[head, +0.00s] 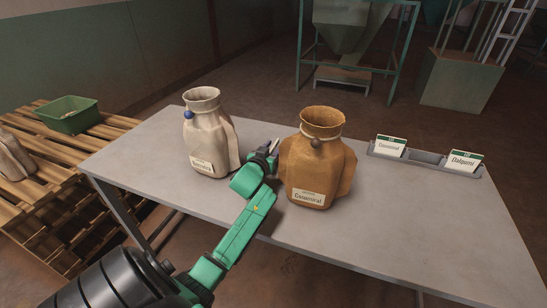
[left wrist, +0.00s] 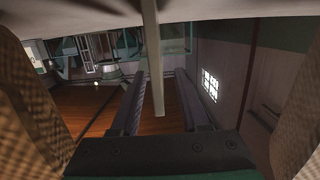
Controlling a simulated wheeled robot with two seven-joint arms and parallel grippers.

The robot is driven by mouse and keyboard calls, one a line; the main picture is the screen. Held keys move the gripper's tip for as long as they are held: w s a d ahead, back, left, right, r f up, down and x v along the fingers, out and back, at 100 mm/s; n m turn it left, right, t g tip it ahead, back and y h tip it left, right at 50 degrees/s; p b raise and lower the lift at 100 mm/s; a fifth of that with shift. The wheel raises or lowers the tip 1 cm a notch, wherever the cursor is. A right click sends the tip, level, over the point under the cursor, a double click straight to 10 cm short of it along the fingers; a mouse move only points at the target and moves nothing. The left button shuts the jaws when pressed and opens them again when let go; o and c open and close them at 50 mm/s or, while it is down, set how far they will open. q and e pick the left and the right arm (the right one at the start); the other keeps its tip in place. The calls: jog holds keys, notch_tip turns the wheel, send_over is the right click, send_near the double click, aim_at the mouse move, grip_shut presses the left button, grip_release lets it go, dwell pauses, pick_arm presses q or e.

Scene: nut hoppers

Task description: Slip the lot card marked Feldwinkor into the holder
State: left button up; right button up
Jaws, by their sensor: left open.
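The holder (head: 425,157) is a long grey tray at the table's right rear. A card (head: 391,146) with a green corner stands at its left end and another (head: 462,162), reading about "Dalqumi", at its right end. The middle shows no card. I cannot read Feldwinkor on any card. My left gripper (head: 271,148) is open between the two sacks, away from the holder. In the left wrist view its fingers (left wrist: 158,105) are apart, with a thin pale strip (left wrist: 152,60) between them. I cannot tell what the strip is or whether the fingers touch it. My right gripper is out of view.
A pale sack (head: 208,140) with a blue seal stands left of my gripper. A brown sack (head: 318,165) stands close on the right. The grey table (head: 420,230) is clear at front right. A pallet stack with a green bin (head: 68,114) is at left.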

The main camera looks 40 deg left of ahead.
pick_arm(q)
jog(key=shift+s, duration=0.1)
grip_shut()
jog(key=shift+r, duration=0.1)
